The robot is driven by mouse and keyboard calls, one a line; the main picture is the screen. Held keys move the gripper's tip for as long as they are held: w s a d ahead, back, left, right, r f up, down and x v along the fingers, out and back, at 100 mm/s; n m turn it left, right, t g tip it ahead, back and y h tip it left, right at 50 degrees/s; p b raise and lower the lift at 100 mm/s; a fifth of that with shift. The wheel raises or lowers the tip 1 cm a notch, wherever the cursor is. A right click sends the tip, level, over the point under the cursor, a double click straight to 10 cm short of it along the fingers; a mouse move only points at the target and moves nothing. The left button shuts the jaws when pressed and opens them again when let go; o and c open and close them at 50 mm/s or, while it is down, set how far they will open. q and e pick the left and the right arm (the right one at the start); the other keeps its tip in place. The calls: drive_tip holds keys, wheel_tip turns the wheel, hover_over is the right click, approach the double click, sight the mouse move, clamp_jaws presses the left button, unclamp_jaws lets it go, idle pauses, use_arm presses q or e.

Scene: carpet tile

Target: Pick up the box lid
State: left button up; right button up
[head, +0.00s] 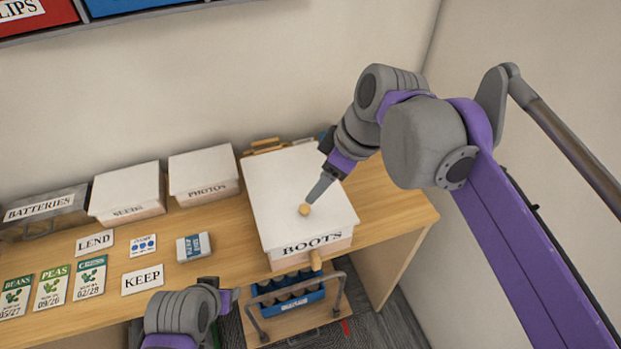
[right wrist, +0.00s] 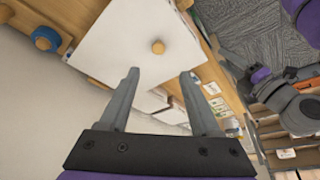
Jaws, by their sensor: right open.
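The white box lid (head: 292,187) lies on the box labelled BOOTS (head: 311,246) on the wooden table, with a small round wooden knob (head: 305,209) on top. My right gripper (head: 319,188) is above the lid, close to the knob. In the right wrist view my right gripper (right wrist: 160,73) is open and empty, with the knob (right wrist: 158,47) just beyond its fingertips and the lid (right wrist: 125,48) behind. I cannot tell whether it touches the knob. My left gripper (head: 228,300) is low at the table's front edge; its jaws are unclear.
Lidded boxes labelled SEEDS (head: 127,190) and PHOTOS (head: 204,173) stand left of the BOOTS box. Cards (head: 143,278), seed packets (head: 52,286) and a small blue-white box (head: 193,247) lie in front. A cart with a blue crate (head: 290,299) stands below the front edge.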

hover_over(305, 208)
drive_tip(key=s+d, duration=0.1)
drive_tip(key=s, duration=0.1)
wheel_tip(305, 208, down, 4)
drive_tip(key=shift+w+d+f, duration=0.1)
drive_tip(key=shift+w+f, duration=0.05)
drive_tip(key=shift+f, duration=0.05)
drive_tip(key=shift+w+d+x, duration=0.1)
drive_tip(key=shift+d+x, duration=0.1)
drive_tip(key=shift+x, duration=0.75)
drive_tip(key=shift+w+d+x, duration=0.1)
drive_tip(key=shift+d+x, duration=0.1)
drive_tip(key=shift+x, duration=0.8)
drive_tip(key=shift+w+d+x, duration=0.1)
drive_tip(key=shift+d+x, duration=0.15)
drive_tip(key=shift+x, duration=0.7)
drive_tip(key=shift+f, duration=0.15)
clamp_jaws()
